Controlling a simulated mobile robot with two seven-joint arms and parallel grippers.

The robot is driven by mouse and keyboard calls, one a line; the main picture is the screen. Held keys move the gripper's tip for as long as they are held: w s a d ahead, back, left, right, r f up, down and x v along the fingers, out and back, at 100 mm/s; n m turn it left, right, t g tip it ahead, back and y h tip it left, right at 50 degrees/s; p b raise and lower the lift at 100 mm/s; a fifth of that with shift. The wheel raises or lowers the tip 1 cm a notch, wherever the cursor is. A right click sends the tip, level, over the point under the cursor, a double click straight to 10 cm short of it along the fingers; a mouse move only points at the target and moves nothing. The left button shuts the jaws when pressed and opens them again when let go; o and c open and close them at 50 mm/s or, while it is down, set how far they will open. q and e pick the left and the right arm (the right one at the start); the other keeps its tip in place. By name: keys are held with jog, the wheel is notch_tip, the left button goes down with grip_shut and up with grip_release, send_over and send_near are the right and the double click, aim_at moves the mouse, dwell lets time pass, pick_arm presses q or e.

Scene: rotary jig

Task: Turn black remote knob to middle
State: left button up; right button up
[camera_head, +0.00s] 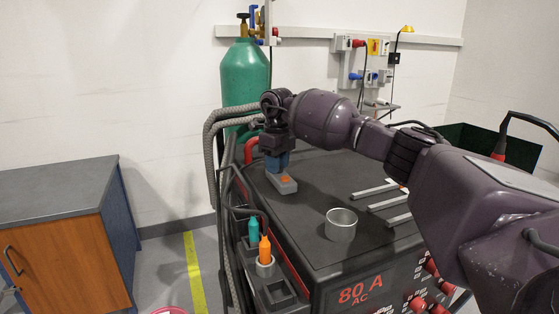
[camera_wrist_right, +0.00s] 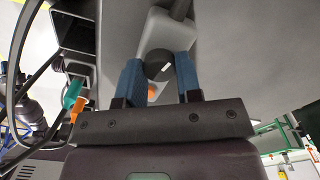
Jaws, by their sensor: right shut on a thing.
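A small grey remote box (camera_head: 287,187) with an orange button (camera_head: 286,180) lies on the dark top of the welding machine (camera_head: 310,240). My right gripper (camera_head: 277,163) points down at the remote's far end. In the right wrist view its two blue fingers (camera_wrist_right: 158,78) are on either side of the round black knob (camera_wrist_right: 157,66), shut on it. A short white mark on the knob points toward the right finger. The grey remote (camera_wrist_right: 160,35) and part of the orange button (camera_wrist_right: 152,92) show around the knob. My left gripper is out of view.
A metal cup (camera_head: 341,225) and several grey rods (camera_head: 385,205) sit right of the remote. Teal and orange bottles (camera_head: 265,249) stand in the side holder. A green gas cylinder (camera_head: 245,75) and grey hoses (camera_head: 210,150) are behind and left.

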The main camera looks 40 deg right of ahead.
jog(key=shift+r+m+p, duration=0.3)
jog(key=shift+r+m, duration=0.05)
jog(key=shift+m, duration=0.15)
jog(key=m+p, duration=0.1)
jog(key=m, duration=0.1)
jog(key=shift+m+p, duration=0.3)
jog(key=shift+p, duration=0.1)
jog(key=m+p, duration=0.2)
jog(key=shift+m, duration=0.4)
jog(key=shift+m+p, duration=0.6)
jog(key=shift+m, duration=0.3)
jog(key=shift+m+p, duration=0.35)
jog(key=shift+m, duration=0.15)
jog(key=m+p, duration=0.2)
jog(key=m, duration=0.1)
jog(key=shift+f, duration=0.1)
jog(key=shift+m+p, duration=0.4)
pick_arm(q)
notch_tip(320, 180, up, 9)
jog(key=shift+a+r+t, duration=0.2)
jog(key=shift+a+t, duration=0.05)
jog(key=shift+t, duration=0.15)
pick_arm(e)
jog(key=shift+f, duration=0.2)
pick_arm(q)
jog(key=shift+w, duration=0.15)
